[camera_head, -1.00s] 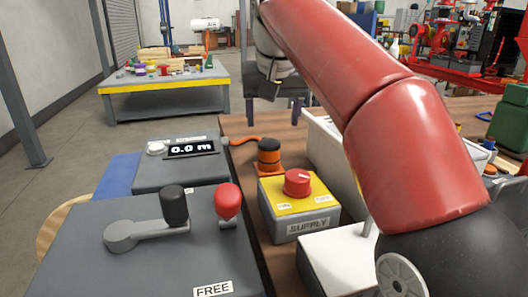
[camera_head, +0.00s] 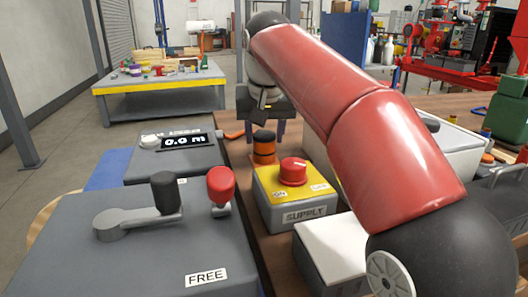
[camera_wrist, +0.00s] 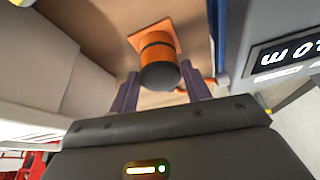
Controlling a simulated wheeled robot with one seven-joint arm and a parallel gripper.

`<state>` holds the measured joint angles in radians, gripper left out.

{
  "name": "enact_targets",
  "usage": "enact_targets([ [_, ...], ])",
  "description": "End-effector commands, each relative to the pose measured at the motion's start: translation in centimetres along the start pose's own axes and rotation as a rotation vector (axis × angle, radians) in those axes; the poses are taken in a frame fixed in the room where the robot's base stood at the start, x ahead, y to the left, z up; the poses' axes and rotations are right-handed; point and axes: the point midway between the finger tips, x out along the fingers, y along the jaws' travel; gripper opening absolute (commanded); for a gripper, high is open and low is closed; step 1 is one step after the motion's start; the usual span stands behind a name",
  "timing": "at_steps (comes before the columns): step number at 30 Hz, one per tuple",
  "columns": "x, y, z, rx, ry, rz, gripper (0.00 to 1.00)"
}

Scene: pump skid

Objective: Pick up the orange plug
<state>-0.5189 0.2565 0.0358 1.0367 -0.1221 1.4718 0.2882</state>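The orange plug (camera_head: 264,147), with black bands on its upper part, stands upright on the brown table behind the yellow-topped supply box. It also shows in the wrist view (camera_wrist: 157,48), where its round black end faces the camera and an orange square base lies beneath. An orange cable runs from near it to the grey meter box. My gripper (camera_wrist: 159,75) is open, one finger on each side of the plug's black end in the picture. I cannot tell whether the fingers reach down around it. In the head view my wrist is above and behind the plug.
The supply box (camera_head: 292,196) with its red knob stands just in front of the plug. The grey box (camera_head: 179,160) reading 0.0 m is on the left. A lever box marked FREE (camera_head: 150,248) is nearer. A pale bin (camera_head: 455,150) stands right, beneath my arm.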

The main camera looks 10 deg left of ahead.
Motion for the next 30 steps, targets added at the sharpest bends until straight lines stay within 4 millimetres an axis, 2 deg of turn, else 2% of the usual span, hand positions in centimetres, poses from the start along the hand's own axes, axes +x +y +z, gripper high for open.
enact_targets([
  [1, 0.0, 0.0, 0.0, 0.0, 0.0, 0.0, 0.41],
  [7, 0.0, 0.0, 0.0, 0.0, 0.0, 0.0, 0.15],
  [17, -0.6, 0.0, -0.2, 0.0, 0.001, 0.0, 0.15],
  [23, -2.9, 0.0, -1.2, 0.0, 0.002, 0.0, 0.15],
  [30, -6.7, -0.1, -2.9, -0.001, 0.001, 0.0, 0.15],
])
